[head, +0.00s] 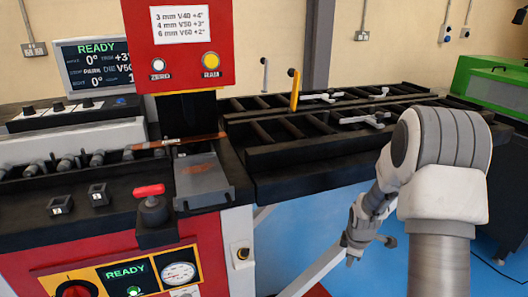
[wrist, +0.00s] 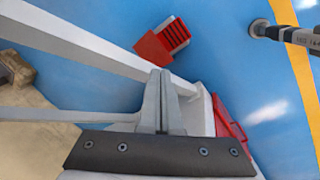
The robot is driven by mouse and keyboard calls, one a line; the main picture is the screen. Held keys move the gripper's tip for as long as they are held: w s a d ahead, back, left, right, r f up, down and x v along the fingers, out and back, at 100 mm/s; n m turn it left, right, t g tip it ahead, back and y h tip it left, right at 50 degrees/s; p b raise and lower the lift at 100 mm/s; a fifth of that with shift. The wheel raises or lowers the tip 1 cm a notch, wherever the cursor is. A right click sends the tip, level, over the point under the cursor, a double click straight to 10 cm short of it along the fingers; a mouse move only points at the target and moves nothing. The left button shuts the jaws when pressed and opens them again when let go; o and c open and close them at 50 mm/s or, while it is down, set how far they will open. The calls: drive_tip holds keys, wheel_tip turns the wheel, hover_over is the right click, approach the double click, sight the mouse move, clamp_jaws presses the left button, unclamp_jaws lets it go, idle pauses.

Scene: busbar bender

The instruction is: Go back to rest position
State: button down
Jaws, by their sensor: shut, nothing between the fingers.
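My gripper (head: 350,258) hangs low at the end of my grey arm, in front of the roller table's front side and over the blue floor. In the wrist view its two grey fingers (wrist: 160,85) are together with nothing between them. The red busbar bender (head: 185,45) stands at the left in the head view. A copper-coloured bar (head: 178,143) lies across it, apart from my gripper. Its screen (head: 97,65) reads READY.
The black roller table (head: 310,175) extends right from the bender, with grey clamps and a yellow lever (head: 295,90) on it. Pale slanted struts (head: 312,275) run below, close to my gripper. A red slotted object (wrist: 163,42) lies ahead on blue floor. A green machine (head: 490,85) stands right.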

drive_tip(key=s+a+r+m, duration=0.2)
drive_tip(key=s+r, duration=0.1)
drive_tip(key=r, duration=0.4)
drive_tip(key=s+a+r+m+t, duration=0.1)
drive_tip(key=s+a+r+m, duration=0.15)
drive_tip(key=r, duration=0.35)
drive_tip(key=s+a+r+m, duration=0.1)
drive_tip(key=s+r, duration=0.2)
drive_tip(key=r, duration=0.4)
drive_tip(key=s+a+r+m+t+y, duration=0.1)
drive_tip(key=s+a+r+m, duration=0.3)
drive_tip(key=s, duration=0.5)
drive_tip(key=s+a+r+m+t, duration=0.15)
drive_tip(key=s+r+m, duration=0.35)
drive_tip(key=s, duration=0.5)
wheel_tip(320, 180, up, 20)
drive_tip(key=n+p, duration=0.1)
drive_tip(key=p, duration=1.9)
drive_tip(key=shift+w+r+g, duration=0.2)
drive_tip(key=shift+w+g, duration=0.15)
